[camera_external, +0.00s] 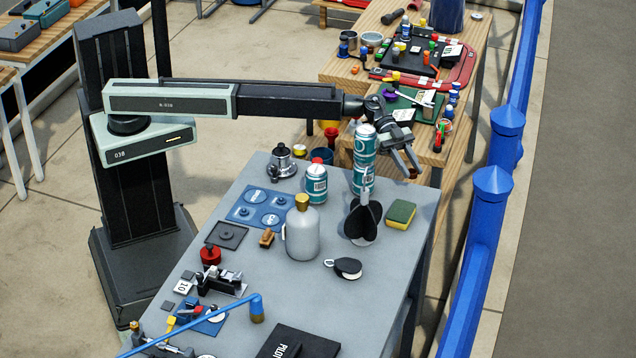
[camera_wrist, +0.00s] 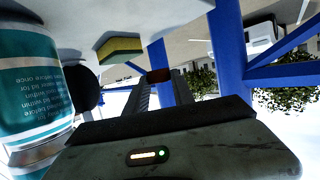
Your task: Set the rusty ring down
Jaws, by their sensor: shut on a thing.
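The ring's hole and full outline cannot be made out. Next to the gripper, on its left, are stacked teal-and-white cans (camera_external: 364,155). The gripper is past them, above and behind the yellow-green sponge (camera_external: 400,214).
A black finned object (camera_external: 362,221) stands below the cans. A grey bottle (camera_external: 302,234), another teal can (camera_external: 316,184) and a black pulley block (camera_external: 346,268) are nearby. The table's right front area is bare. A blue railing (camera_external: 482,235) runs along the right.

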